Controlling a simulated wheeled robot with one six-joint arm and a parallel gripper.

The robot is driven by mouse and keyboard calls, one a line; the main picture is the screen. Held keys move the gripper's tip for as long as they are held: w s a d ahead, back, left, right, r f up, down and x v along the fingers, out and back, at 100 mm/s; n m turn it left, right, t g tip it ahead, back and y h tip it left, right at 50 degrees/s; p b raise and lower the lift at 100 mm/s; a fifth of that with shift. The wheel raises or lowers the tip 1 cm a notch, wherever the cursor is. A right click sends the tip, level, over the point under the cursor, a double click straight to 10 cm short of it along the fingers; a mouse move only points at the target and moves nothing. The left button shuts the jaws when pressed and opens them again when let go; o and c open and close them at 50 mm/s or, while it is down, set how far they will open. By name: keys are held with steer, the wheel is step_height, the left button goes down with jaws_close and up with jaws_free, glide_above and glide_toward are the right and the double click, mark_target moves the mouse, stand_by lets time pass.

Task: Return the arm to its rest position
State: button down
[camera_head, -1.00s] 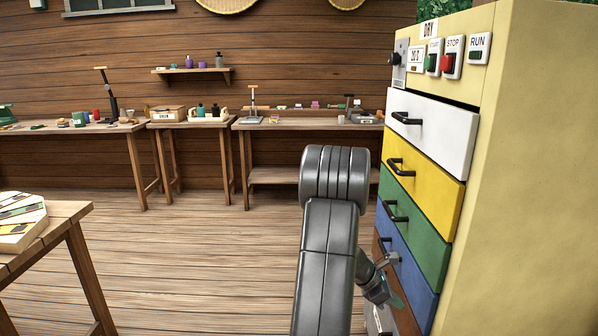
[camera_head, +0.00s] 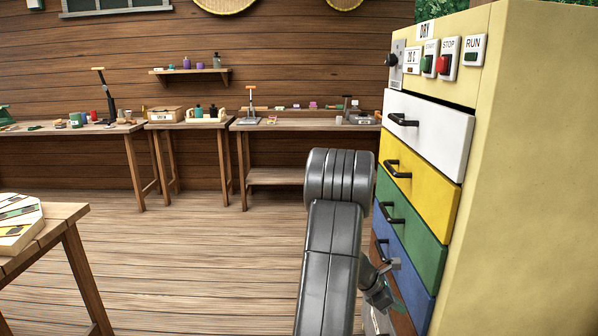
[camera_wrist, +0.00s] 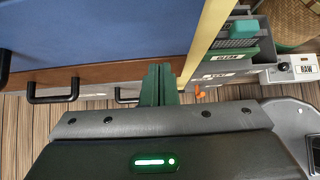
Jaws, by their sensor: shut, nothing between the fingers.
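My arm reaches forward in the head view, with the elbow link in front of the drawer cabinet. My gripper (camera_wrist: 158,84) shows in the wrist view as two green fingers pressed together, with nothing between them. In the head view it is low beside the cabinet's bottom drawers, partly hidden by my arm. The yellow cabinet (camera_head: 530,170) has a white drawer (camera_head: 440,138), a yellow drawer (camera_head: 430,195), a green drawer (camera_head: 415,228), a blue drawer (camera_head: 412,272) and a brown one below. The wrist view shows the blue front and black handles close to the fingers.
A wooden table (camera_head: 62,222) with several sample boards (camera_head: 20,222) stands at the left. Workbenches (camera_head: 300,125) with tools line the back wall. The wooden floor (camera_head: 200,270) between is clear. The wrist view shows grey-green equipment (camera_wrist: 235,40) at right.

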steer(key=d, duration=0.3)
steer(key=shift+d+b, duration=0.1)
steer(key=shift+b, duration=0.2)
steer(key=p, duration=0.2)
glide_toward(417, 313)
steer(key=b+x, duration=0.1)
steer(key=x, duration=0.4)
steer(key=shift+s+d+f+b, duration=0.1)
steer(key=shift+s+b, duration=0.05)
steer(key=shift+b, duration=0.25)
steer(key=shift+a, duration=0.3)
steer(key=a+p, duration=0.7)
steer(key=a, duration=2.6)
steer(key=v, duration=0.7)
steer(key=shift+a, duration=0.3)
